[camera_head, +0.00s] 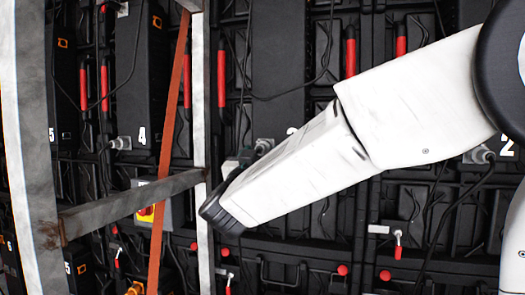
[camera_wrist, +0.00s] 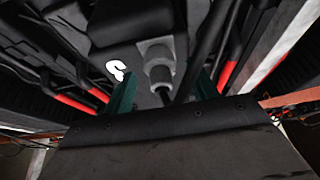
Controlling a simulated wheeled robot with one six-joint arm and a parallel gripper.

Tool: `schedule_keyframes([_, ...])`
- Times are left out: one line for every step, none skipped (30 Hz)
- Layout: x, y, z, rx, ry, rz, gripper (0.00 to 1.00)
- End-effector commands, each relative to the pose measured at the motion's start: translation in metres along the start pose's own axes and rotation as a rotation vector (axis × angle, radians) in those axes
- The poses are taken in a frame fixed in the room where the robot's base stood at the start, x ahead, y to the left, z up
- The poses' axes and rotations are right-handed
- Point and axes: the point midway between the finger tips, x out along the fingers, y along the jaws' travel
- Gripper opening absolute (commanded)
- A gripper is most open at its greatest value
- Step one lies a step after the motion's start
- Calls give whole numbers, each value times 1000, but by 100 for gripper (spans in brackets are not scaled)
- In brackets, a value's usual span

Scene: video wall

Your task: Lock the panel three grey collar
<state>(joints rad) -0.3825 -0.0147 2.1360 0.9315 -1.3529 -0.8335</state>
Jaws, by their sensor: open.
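The panel three grey collar (camera_wrist: 160,72) shows in the wrist view on a grey connector with a black cable, beside a white 3. In the head view the grey connector (camera_head: 264,144) is small and partly hidden by my arm, as is its number label. My gripper (camera_wrist: 164,92) has green fingers, one on each side of the collar. They stand apart, and I cannot tell whether either touches it. In the head view my gripper (camera_head: 240,160) is mostly hidden behind my white wrist.
A grey metal frame (camera_head: 130,203) with an orange strap (camera_head: 172,110) stands at the left, close to my wrist. Red handles (camera_head: 350,55) and loose black cables cover the panels.

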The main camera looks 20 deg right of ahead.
Motion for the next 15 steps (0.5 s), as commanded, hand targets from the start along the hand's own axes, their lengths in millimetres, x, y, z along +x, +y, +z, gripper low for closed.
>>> schedule_keyframes([7, 1, 1, -1, -1, 2, 58])
schedule_keyframes([11, 0, 1, -1, -1, 2, 58])
schedule_keyframes([14, 0, 1, -1, 0, 1, 58])
schedule_keyframes([17, 0, 0, 0, 0, 1, 58])
schedule_keyframes([19, 0, 0, -1, 0, 0, 58])
schedule_keyframes([21, 0, 1, -1, -1, -1, 58])
schedule_keyframes([22, 0, 1, -1, -1, -1, 58])
schedule_keyframes([22, 0, 1, -1, -1, -1, 58])
schedule_keyframes([23, 0, 1, -1, -1, -2, 58])
schedule_keyframes([23, 0, 1, -1, -1, -2, 58])
schedule_keyframes([23, 0, 1, 0, -1, -2, 58])
schedule_keyframes([23, 0, 0, 0, -1, -2, 58])
schedule_keyframes([23, 0, 0, 0, -1, -2, 58])
schedule_keyframes([23, 0, 0, 0, -1, -2, 58])
schedule_keyframes([23, 0, 0, 0, -1, -2, 55])
